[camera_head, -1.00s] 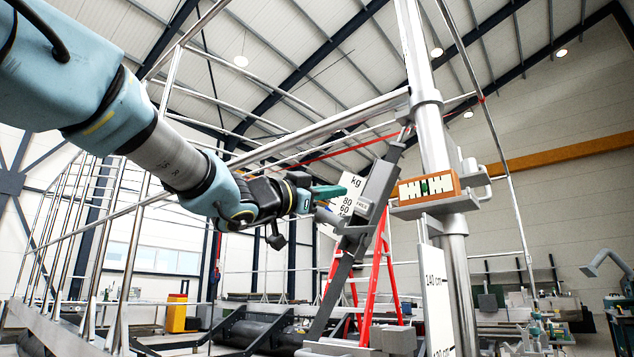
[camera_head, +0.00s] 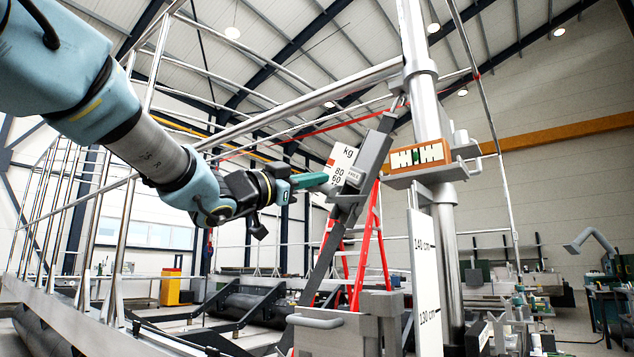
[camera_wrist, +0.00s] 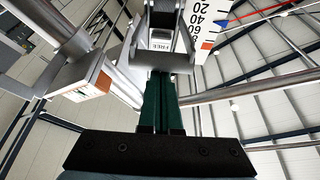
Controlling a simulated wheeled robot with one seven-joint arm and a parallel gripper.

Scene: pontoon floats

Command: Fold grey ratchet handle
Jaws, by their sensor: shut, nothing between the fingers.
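The grey ratchet handle appears to be the U-shaped grey part with a crossbar (camera_wrist: 182,64), straight in front of my fingertips in the wrist view. In the head view the sloping dark grey strap or bar (camera_head: 347,215) carries this ratchet (camera_head: 349,189), beside a white kg scale plate (camera_head: 341,160). My gripper (camera_head: 326,178) has green fingers held together and empty. In the wrist view its fingertips (camera_wrist: 160,76) reach the lower edge of the crossbar. They look close to it or touching; I cannot tell which. The ratchet's far side is hidden.
A steel post (camera_head: 424,110) with an orange-framed level plate (camera_head: 420,156) stands just right of the ratchet. Steel rails (camera_head: 310,103) run above my gripper. A red ladder (camera_head: 372,255) stands behind. A white height scale (camera_head: 427,285) stands lower right.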

